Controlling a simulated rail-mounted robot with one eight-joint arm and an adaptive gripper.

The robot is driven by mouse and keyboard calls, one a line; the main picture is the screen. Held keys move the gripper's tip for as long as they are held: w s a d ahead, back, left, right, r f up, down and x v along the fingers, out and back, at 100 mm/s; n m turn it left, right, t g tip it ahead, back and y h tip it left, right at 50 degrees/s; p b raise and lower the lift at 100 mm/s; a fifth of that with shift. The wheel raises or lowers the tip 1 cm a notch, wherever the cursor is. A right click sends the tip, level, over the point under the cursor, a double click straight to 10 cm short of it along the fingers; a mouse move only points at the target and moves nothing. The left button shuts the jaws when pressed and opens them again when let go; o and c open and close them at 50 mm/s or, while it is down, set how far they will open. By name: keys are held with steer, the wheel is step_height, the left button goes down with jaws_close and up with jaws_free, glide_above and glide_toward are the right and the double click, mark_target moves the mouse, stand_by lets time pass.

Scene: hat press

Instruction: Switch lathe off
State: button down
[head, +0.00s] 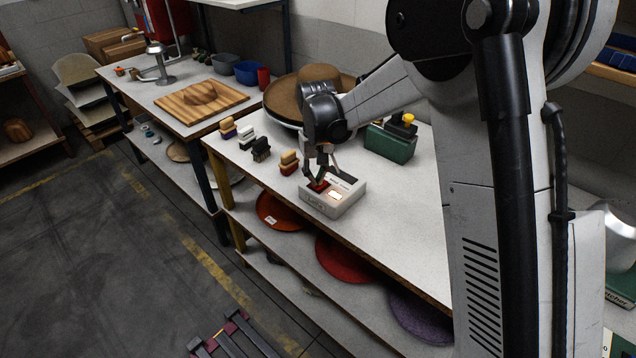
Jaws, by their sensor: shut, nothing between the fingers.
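A pale switch box (347,205) sits near the front edge of the workbench. Its top has a red part (318,185) on the left, a small lit pale patch (335,195) and a dark strip at the back. My gripper (320,180) points down over the box, shut and empty, with its fingertips at the red part. I cannot tell whether they touch it. A brown felt hat (318,76) lies on a round piece behind my gripper, which may be the lathe; my wrist hides part of it. I cannot tell whether it turns.
Several brushes (289,163) stand on the bench left of the box. A green box (390,143) with a yellow-topped item stands behind it to the right. Coloured hat bodies (345,262) lie on the shelf below. The bench front right of the switch box is clear.

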steer(key=shift+f, duration=0.3)
steer(key=shift+r, duration=0.1)
steer(key=shift+r+p, duration=1.25)
steer(key=shift+r, duration=2.15)
